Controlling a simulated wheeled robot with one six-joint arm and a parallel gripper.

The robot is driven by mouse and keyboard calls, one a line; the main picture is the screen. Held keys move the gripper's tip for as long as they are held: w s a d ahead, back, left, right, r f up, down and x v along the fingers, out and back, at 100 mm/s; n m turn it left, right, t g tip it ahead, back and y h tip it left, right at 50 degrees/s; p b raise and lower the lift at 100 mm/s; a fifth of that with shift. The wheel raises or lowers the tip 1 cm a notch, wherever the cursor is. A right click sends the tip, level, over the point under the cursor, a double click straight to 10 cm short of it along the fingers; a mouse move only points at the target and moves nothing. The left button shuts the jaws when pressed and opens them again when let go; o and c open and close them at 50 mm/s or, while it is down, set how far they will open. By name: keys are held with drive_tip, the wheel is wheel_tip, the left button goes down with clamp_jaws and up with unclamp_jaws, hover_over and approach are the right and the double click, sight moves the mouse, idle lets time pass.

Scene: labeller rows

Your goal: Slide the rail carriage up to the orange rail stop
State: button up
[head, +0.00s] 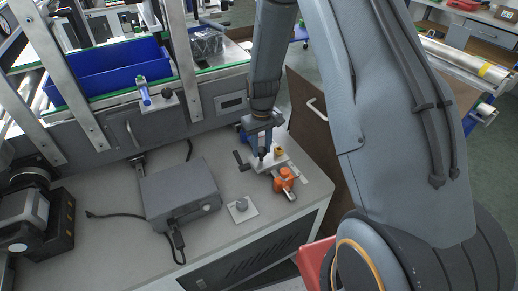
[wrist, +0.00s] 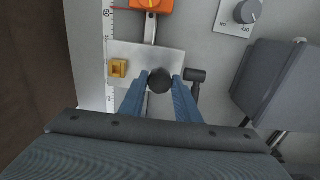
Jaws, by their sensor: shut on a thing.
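The rail carriage (wrist: 138,55) is a silver plate with a dark round knob (wrist: 160,82) and a small yellow block (wrist: 118,68) on its left in the wrist view. My gripper (wrist: 160,88) is shut on the knob with its two blue fingers. The orange rail stop (wrist: 152,5) is at the top edge of the wrist view, partly cut off. A short stretch of bare rail (wrist: 150,30) shows between carriage and stop. In the head view the orange stop (head: 285,179) sits just in front of the carriage (head: 270,163), which my gripper partly hides.
A printed scale (wrist: 110,30) runs along the rail. A dark clamp handle (wrist: 196,75) sticks out right of the carriage. A dial on a white plate (head: 242,209) and a grey box (head: 180,192) with cables stand left on the bench. The bench edge is close on the right.

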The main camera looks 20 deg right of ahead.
drive_tip(key=shift+s+d+f+p, duration=0.15)
drive_tip(key=shift+s+p, duration=0.25)
drive_tip(key=shift+s, duration=0.55)
drive_tip(key=shift+s+d+r+p, duration=0.15)
drive_tip(key=shift+s+p, duration=0.3)
drive_tip(key=shift+s, duration=0.45)
drive_tip(key=shift+s+d+f+p, duration=0.1)
drive_tip(key=shift+s+d+p, duration=0.25)
drive_tip(key=shift+s, duration=0.6)
drive_tip(key=o, duration=1.2)
drive_tip(key=shift+a, duration=0.1)
drive_tip(key=shift+w, duration=0.15)
drive_tip(key=shift+r+b, duration=0.55)
drive_tip(key=shift+r, duration=3.8)
drive_tip(key=s+r, duration=0.4)
drive_tip(key=s, duration=0.1)
drive_tip(key=s+a+r+m, duration=0.1)
drive_tip(key=s+r, duration=0.3)
drive_tip(key=s, duration=0.2)
drive_tip(key=s+r+m, duration=0.1)
drive_tip(key=s+r, duration=0.2)
drive_tip(key=s, duration=0.3)
drive_tip(key=shift+a+r+t, duration=0.3)
drive_tip(key=shift+a+r, duration=0.1)
